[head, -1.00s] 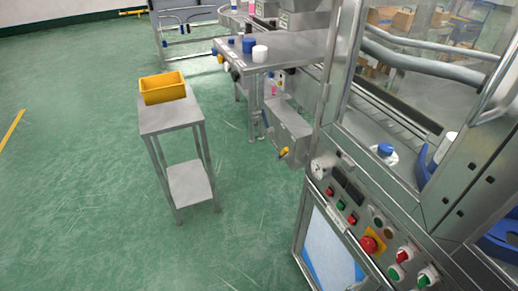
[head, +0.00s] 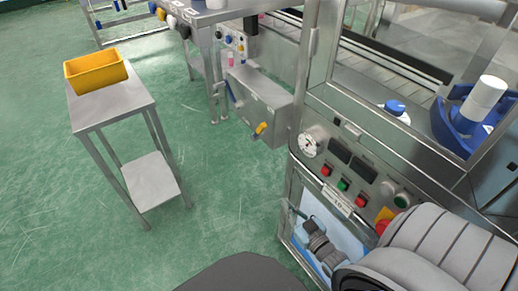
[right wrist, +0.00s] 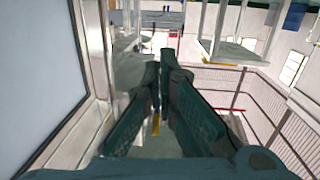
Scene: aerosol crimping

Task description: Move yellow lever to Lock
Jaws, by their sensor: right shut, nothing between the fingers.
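The yellow lever (head: 260,130) sits on the side of a steel box (head: 262,98), left of the control panel in the head view. It slants, and any Lock marking is too small to read. My left gripper is out of view.
A small steel table (head: 125,105) with a yellow bin (head: 96,70) stands at left. Green floor (head: 215,200) is clear between it and the cabinet.

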